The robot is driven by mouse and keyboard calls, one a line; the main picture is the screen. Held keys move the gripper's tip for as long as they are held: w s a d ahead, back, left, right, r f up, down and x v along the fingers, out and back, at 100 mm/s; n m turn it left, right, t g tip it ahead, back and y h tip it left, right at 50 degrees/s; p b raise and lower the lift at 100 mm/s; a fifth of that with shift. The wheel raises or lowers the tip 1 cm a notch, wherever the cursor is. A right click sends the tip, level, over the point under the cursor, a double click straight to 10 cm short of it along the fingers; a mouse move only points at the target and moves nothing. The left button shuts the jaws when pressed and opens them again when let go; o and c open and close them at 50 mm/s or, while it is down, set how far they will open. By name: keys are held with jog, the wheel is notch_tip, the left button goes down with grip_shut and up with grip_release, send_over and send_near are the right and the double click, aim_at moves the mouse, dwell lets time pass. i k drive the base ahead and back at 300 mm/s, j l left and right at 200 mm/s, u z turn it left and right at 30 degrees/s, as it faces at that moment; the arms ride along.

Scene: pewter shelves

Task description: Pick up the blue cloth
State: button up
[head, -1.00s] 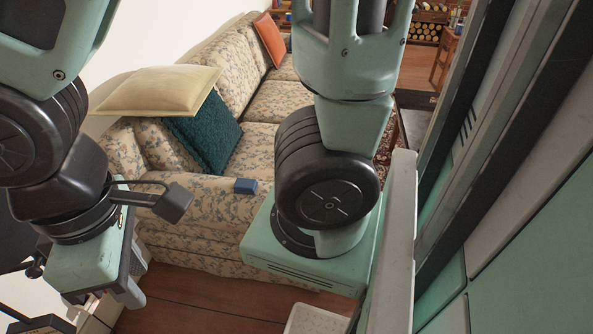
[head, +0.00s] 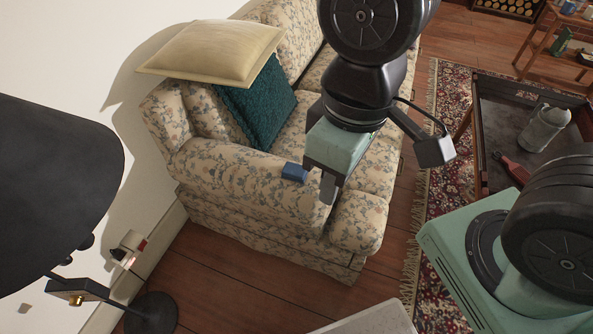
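The blue cloth (head: 293,172) is a small folded block lying on top of the near arm of the floral sofa (head: 235,180).
A cream pillow (head: 215,52) and a teal cushion (head: 258,105) sit at the sofa's back corner. A black lamp (head: 55,185) stands at left. A dark coffee table (head: 495,110) with a grey jar (head: 544,128) and a red object stands right on a patterned rug (head: 440,110).

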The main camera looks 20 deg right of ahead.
aim_at(294, 172)
jog(key=u, duration=2.3)
jog(key=z, duration=2.3)
jog(key=i+u, duration=0.2)
jog(key=u, duration=1.25)
jog(key=l, duration=0.3)
jog(key=u, duration=0.05)
